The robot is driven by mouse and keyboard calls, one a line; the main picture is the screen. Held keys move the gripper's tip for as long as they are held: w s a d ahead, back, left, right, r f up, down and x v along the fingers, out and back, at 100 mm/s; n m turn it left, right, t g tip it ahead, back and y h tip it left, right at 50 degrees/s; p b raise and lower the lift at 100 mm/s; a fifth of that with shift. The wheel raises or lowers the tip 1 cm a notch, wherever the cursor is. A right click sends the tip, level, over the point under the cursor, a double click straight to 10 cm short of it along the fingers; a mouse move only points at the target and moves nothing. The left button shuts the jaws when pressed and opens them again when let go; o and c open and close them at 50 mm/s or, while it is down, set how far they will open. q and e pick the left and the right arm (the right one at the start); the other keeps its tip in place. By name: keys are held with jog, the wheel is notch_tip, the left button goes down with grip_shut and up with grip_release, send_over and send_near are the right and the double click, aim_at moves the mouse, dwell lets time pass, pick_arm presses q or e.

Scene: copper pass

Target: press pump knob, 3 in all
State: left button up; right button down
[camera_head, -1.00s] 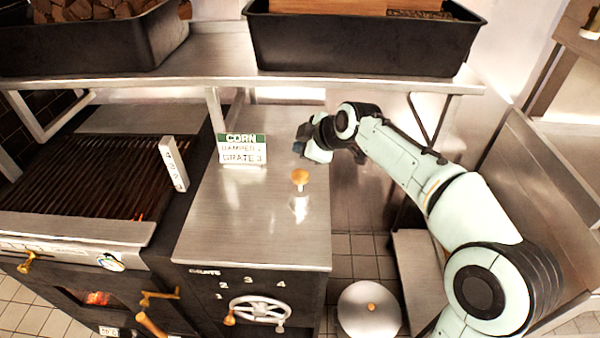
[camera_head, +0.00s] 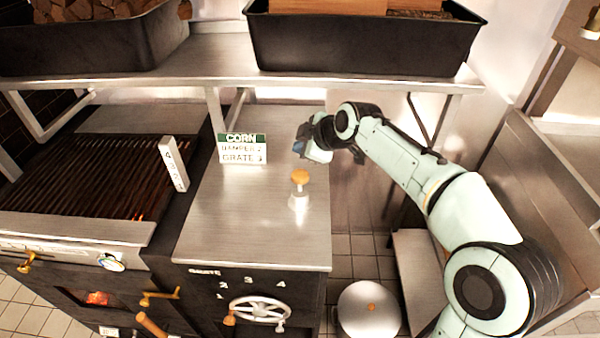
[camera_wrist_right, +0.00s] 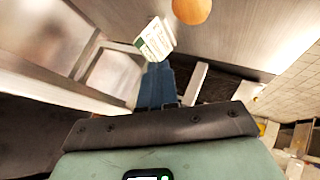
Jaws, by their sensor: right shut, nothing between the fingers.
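The pump knob (camera_head: 299,177) is a round orange-brown cap on a short pale stem on the steel counter top (camera_head: 235,215). It also shows in the right wrist view (camera_wrist_right: 192,10) at the top edge, beyond the fingers. My right gripper (camera_head: 300,146) is just behind the knob and apart from it, over the counter's right edge. Its blue fingers (camera_wrist_right: 157,85) are together with nothing between them. My left gripper is in neither view.
A sign (camera_head: 243,150) reading CORN, DAMPER and GRATE stands on the counter behind the knob. A grill (camera_head: 85,170) with a white upright tag (camera_head: 173,164) is at the left. A shelf with black bins (camera_head: 365,42) spans the back. A handwheel (camera_head: 258,309) is on the counter's front.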

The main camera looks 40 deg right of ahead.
aim_at(304, 174)
dwell(0.4)
jog(key=shift+d+r+m+p, duration=0.2)
jog(key=shift+m+p, duration=0.3)
jog(key=shift+m, duration=0.5)
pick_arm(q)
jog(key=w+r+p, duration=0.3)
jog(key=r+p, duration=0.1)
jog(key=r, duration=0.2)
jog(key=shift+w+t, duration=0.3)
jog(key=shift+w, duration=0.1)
pick_arm(e)
notch_tip(304, 174, up, 4)
jog(key=m+y, duration=0.1)
jog(key=m, duration=0.2)
jog(key=m+y, duration=0.1)
jog(key=m, duration=0.3)
jog(key=m+g+y, duration=0.1)
jog(key=m, duration=0.3)
jog(key=shift+w+d+f+y, duration=0.15)
jog(key=shift+f+y, duration=0.1)
jog(key=shift+y, duration=0.15)
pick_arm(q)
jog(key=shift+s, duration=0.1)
